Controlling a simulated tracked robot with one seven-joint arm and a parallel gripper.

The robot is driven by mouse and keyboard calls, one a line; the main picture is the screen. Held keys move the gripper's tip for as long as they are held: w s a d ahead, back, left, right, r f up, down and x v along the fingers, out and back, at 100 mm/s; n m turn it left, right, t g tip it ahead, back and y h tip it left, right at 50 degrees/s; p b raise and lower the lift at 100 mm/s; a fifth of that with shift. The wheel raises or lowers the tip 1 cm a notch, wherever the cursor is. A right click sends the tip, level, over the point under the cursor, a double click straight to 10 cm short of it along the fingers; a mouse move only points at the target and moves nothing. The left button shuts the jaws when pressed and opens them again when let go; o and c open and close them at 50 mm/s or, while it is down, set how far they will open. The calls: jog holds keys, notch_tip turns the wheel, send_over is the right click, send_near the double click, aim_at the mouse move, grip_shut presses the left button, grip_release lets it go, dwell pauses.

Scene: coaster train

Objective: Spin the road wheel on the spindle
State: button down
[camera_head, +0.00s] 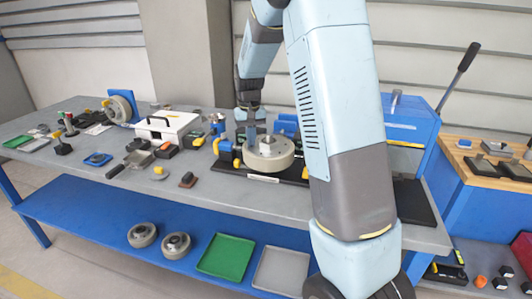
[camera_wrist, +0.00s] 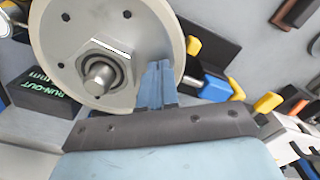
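The road wheel (camera_head: 268,158) is a pale grey-beige disc lying flat on its fixture on the workbench in the head view. The spindle end (camera_wrist: 99,76) sticks up through its dark hub in the wrist view, where the wheel (camera_wrist: 60,30) fills the upper left. My gripper (camera_wrist: 158,84) has its two narrow blue-grey fingers close together, with nothing seen between them. The fingers overlap the wheel's face near its rim in the wrist view. I cannot tell whether they touch it. In the head view my arm comes down behind the wheel, and the fingertips are hard to make out.
A black "RUN-OUT" box (camera_wrist: 38,85) stands beside the wheel. Yellow-tipped clamps (camera_wrist: 268,102) lie on the other side. A white case (camera_head: 165,127) and several small tools crowd the grey bench (camera_head: 235,198) to the left. Spare wheels (camera_head: 176,246) lie on the blue shelf below.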

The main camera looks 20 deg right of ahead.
aim_at(282, 140)
jog(key=shift+s+a, duration=0.15)
jog(key=shift+s, duration=0.5)
jog(key=shift+s+d+f, duration=0.1)
jog(key=shift+s+d, duration=0.05)
jog(key=shift+s, duration=0.6)
jog(key=shift+s+d, duration=0.15)
jog(key=shift+s, duration=0.6)
jog(key=shift+s+d+f, duration=0.1)
jog(key=shift+s+d, duration=0.95)
jog(key=shift+s, duration=0.25)
jog(key=shift+s+d, duration=0.25)
jog(key=shift+d, duration=0.45)
jog(key=shift+s+d, duration=0.25)
jog(key=shift+d, duration=0.4)
jog(key=shift+w+d+r, duration=0.1)
jog(key=shift+d, duration=0.6)
jog(key=shift+w+d+r, duration=0.1)
jog(key=shift+d, duration=0.55)
jog(key=shift+w+d+f, duration=0.1)
jog(key=shift+w+d, duration=0.4)
jog(key=shift+d, duration=0.25)
jog(key=shift+w+d, duration=0.5)
jog(key=shift+d, duration=0.2)
jog(key=shift+w+d, duration=0.3)
jog(key=shift+w, duration=0.45)
jog(key=shift+w+d, duration=0.3)
jog(key=shift+w, duration=0.4)
jog(key=shift+w+a, duration=0.1)
jog(key=shift+w, duration=1.3)
